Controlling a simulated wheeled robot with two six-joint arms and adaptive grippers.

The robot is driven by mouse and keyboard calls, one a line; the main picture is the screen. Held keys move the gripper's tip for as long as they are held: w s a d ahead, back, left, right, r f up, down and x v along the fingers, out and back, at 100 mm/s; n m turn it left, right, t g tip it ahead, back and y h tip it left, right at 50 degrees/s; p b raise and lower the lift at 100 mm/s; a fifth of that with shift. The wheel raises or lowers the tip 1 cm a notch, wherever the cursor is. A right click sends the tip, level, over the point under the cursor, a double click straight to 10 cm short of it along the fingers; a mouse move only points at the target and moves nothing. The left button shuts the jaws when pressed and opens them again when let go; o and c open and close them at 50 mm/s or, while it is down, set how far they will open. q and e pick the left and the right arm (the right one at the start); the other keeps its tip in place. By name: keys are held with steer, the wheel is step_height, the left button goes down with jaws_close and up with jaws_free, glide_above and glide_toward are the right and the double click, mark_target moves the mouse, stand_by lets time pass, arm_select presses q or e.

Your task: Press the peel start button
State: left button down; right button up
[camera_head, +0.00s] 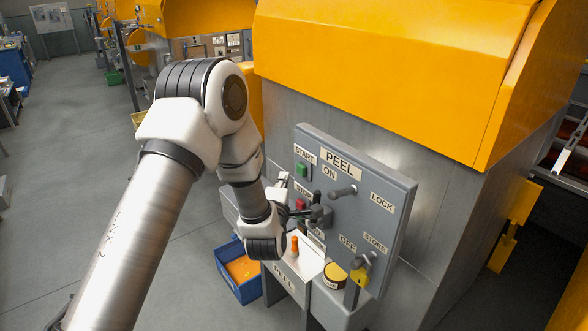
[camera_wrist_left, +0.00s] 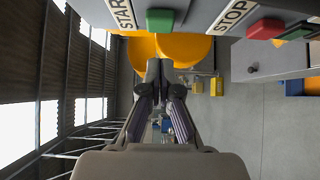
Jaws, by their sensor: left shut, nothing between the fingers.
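The green START button (camera_head: 302,170) is on the upper left of the grey PEEL panel (camera_head: 370,215). It also shows at the top of the left wrist view (camera_wrist_left: 160,20), beside its START label. The red STOP button (camera_head: 300,204) is below it, and in the wrist view (camera_wrist_left: 265,28) it lies to the right. My left gripper (camera_head: 294,213) is close in front of the panel, partly hidden by my wrist. In the wrist view its fingers (camera_wrist_left: 160,68) are shut and empty. They point along the panel face, with a visible gap to the START button. My right gripper is not in view.
A blue crate (camera_head: 246,290) stands on the floor. The floor at the left is open.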

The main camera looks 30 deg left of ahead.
mark_target(297, 169)
arm_select(q)
steer(key=w+d, duration=0.1)
steer(key=w, duration=0.2)
steer(key=shift+d+p, duration=0.35)
steer(key=shift+p, duration=0.05)
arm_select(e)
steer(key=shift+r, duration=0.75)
